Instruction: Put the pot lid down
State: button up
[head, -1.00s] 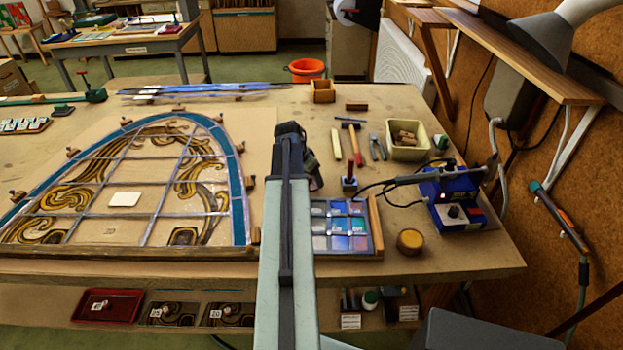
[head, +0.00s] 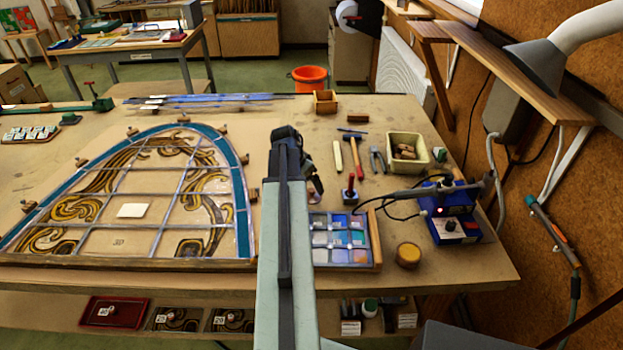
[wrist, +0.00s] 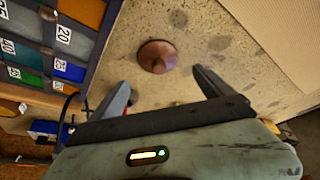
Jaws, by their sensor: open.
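A small brown, round, slightly conical piece that looks like the pot lid (wrist: 157,56) rests on the bench top in the wrist view. It lies just beyond my gripper (wrist: 161,78), roughly centred between the two fingertips. The fingers are apart and nothing is held between them. A round amber-topped pot (head: 408,257) stands near the bench's front right.
A tray of numbered glass samples (head: 341,240) lies right of my arm and close to the left finger in the wrist view. A leaded panel (head: 130,210) lies to the left. A blue soldering station (head: 450,215), hand tools and a cream bin (head: 407,150) are at right.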

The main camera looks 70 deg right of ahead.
jog(key=s+p+v, duration=0.1)
jog(key=p+v, duration=0.3)
jog(key=v, duration=0.2)
jog(key=shift+w, duration=0.5)
jog(key=shift+r, duration=0.1)
jog(key=w+a+f+n+t+y, duration=0.15)
jog(key=w+a+n, duration=0.95)
jog(key=w+a, duration=1.65)
jog(key=w+a+n+y, duration=0.2)
jog(key=a+n, duration=0.9)
jog(key=a, duration=2.4)
jog(key=shift+n+y, duration=0.35)
jog(key=shift+n, duration=0.05)
